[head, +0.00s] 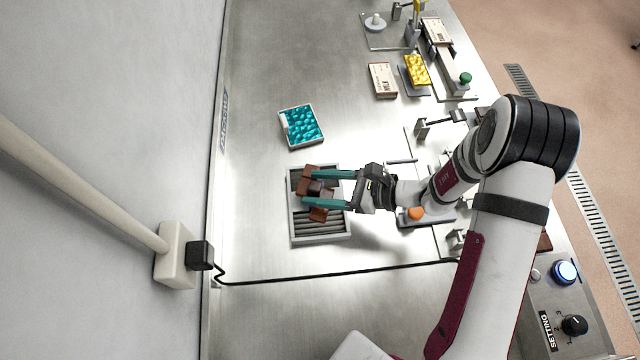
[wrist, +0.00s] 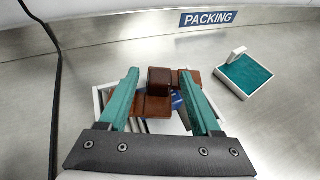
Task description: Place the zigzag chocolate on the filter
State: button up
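The brown zigzag chocolate (head: 317,188) is a stepped shape of blocks. It lies over the upper part of the filter (head: 346,232), a pale-rimmed tray with grey slats. My gripper (head: 304,189) reaches over the tray from the right, its two teal fingers wide apart. The chocolate's middle block is between the fingers, and its ends show beyond them on both sides. In the wrist view the chocolate (wrist: 158,82) stands between the fingers (wrist: 160,76), with a visible gap at the right finger. The fingers hide parts of it, and its contact with the slats cannot be seen clearly.
A white box with teal filling (head: 287,127) stands just above the tray. Yellow pieces (head: 417,69) and a small carton (head: 382,80) are farther up. An orange piece (head: 415,213) lies right of the tray. A black cable (head: 300,277) crosses below; the steel at left is clear.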

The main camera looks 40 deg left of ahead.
jog(key=shift+r, duration=0.1)
jog(key=v, duration=1.2)
jog(key=s+d+r+n+h, duration=0.45)
jog(key=s+d+r, duration=0.2)
jog(key=r, duration=0.25)
jog(key=s+d+r+n+t+h, duration=0.2)
jog(key=s+d+h, duration=0.4)
jog(key=d, duration=0.6)
jog(key=s+n+t, duration=0.1)
jog(key=s+t, duration=0.1)
jog(key=shift+s+t, duration=0.25)
jog(key=shift+t, duration=0.15)
jog(key=shift+d+r+n, duration=0.15)
jog(key=shift+n, duration=0.1)
